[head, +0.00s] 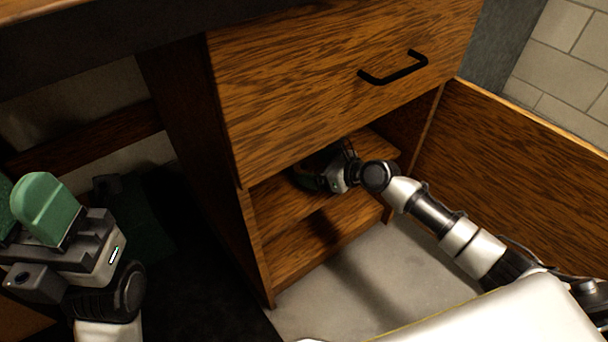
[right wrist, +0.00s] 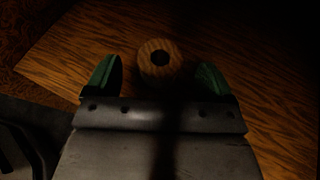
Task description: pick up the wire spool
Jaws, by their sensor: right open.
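The wire spool (right wrist: 147,67) shows in the right wrist view as a round, wood-coloured end with a dark hole, on the wooden shelf. My right gripper (right wrist: 159,70) is open, with one green finger on each side of the spool and a gap on both sides. In the head view my right gripper (head: 325,174) reaches into the cabinet under the drawer, and the spool cannot be made out there. My left gripper (head: 28,205) is at the left edge, away from the cabinet, partly cut off; its opening is unclear.
A closed drawer (head: 300,95) with a black handle (head: 393,69) is right above my right gripper. The open cabinet door (head: 510,155) stands to the right of my right arm. The shelf (right wrist: 270,105) looks clear around the spool, in deep shadow.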

